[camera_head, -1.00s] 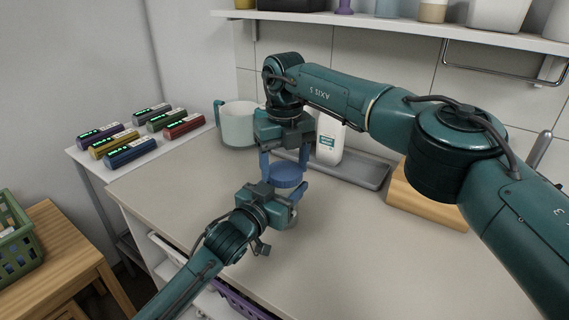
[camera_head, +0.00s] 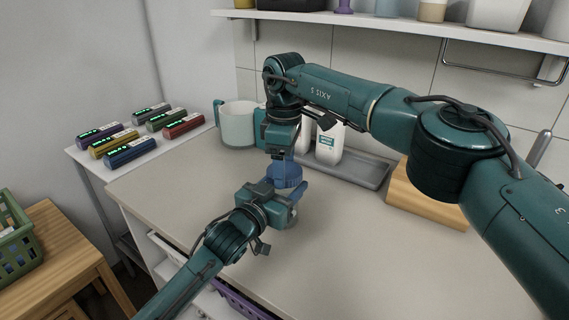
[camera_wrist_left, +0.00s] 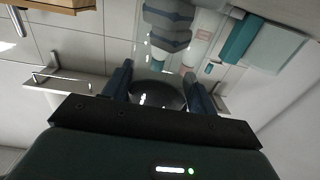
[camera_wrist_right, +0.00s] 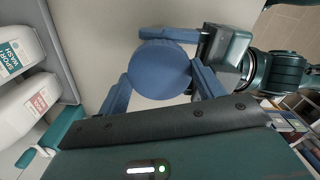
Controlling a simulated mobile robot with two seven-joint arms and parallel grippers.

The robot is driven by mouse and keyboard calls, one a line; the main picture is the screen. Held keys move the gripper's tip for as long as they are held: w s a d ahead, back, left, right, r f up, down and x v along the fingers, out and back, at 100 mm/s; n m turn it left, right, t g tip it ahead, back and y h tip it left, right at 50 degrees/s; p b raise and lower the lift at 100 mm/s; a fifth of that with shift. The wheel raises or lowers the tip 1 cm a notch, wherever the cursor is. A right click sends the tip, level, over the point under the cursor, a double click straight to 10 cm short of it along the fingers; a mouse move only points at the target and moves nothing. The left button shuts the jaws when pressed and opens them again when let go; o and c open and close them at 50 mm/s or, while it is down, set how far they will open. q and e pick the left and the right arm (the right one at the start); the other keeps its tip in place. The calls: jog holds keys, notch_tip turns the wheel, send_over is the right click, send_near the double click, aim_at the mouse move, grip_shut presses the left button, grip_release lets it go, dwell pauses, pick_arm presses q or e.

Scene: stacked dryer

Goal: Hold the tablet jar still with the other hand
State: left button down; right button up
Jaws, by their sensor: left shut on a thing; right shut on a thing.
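The tablet jar stands on the counter, mostly hidden by my grippers. Its round blue lid (camera_head: 286,175) shows in the head view, and from above in the right wrist view (camera_wrist_right: 160,69). My left gripper (camera_head: 287,203) is shut on the jar's body, low and from the front. In the left wrist view, the dark, shaded jar (camera_wrist_left: 158,95) sits between its fingers. My right gripper (camera_head: 284,170) points down from above and is shut on the lid, one finger on each side. I cannot tell whether the lid is loose.
Several coloured labelled boxes (camera_head: 130,152) lie at left. The front right counter is clear.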

jog(key=m, duration=0.4)
jog(key=shift+r, duration=0.1)
jog(key=o, duration=0.9)
jog(key=shift+o, duration=0.2)
jog(key=shift+r, duration=2.2)
